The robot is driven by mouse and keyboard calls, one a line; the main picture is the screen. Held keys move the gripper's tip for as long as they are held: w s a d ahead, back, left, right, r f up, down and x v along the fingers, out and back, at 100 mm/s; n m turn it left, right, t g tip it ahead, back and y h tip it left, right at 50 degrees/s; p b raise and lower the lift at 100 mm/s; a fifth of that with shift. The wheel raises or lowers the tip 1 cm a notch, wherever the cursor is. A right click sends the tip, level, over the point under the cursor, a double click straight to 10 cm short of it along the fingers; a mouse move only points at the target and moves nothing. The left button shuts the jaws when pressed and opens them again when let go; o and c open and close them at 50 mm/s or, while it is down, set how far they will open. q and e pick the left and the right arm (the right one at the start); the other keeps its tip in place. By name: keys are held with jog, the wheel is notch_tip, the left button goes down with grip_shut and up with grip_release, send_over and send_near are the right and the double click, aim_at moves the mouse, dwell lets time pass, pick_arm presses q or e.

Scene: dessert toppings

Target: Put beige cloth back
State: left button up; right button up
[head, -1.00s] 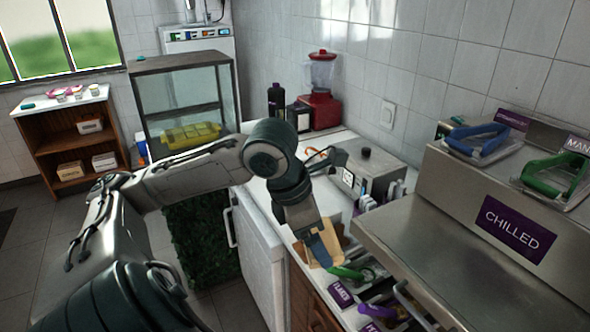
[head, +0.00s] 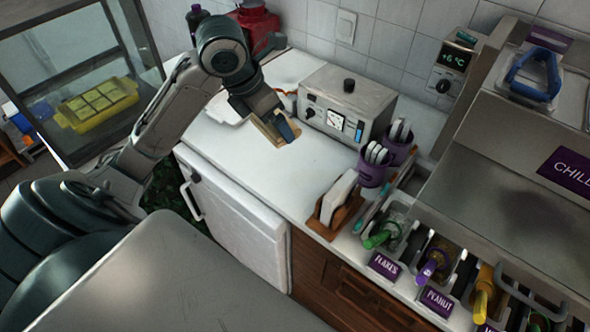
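The beige cloth (head: 266,129) is in my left gripper (head: 282,131), in the upper middle of the head view. The gripper looks shut on it, with a dark bluish finger over the right side of the cloth. They are held over the white counter (head: 255,168), left of the metal box appliance; the exact height above the counter is hard to tell. The arm's wrist hides part of the cloth. My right gripper is not in view.
The metal appliance (head: 345,100) with a black knob stands close right of the gripper. Purple cups (head: 373,172) of white utensils, a wooden napkin holder (head: 337,212) and topping bins with coloured handles (head: 432,268) line the right. The counter's middle is clear.

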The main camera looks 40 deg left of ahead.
pick_arm(q)
jog(key=w+f+n+y+p, duration=0.3)
jog(key=w+f+n+p, duration=0.4)
jog(key=f+n, duration=0.3)
jog(key=shift+n+g+y, duration=0.5)
jog(key=shift+n+y, duration=0.2)
jog(key=shift+n, duration=0.2)
jog(key=d+f+p, duration=0.1)
jog(key=f, duration=0.2)
jog(key=s+d+f+p, duration=0.1)
jog(key=f, duration=0.3)
jog(key=s+d+f+p, duration=0.1)
jog(key=d+f, duration=0.1)
jog(key=f, duration=0.1)
jog(key=shift+s+f, duration=0.1)
jog(key=shift+f, duration=0.25)
notch_tip(320, 180, down, 4)
jog(key=shift+p, duration=0.55)
jog(key=shift+f, duration=0.5)
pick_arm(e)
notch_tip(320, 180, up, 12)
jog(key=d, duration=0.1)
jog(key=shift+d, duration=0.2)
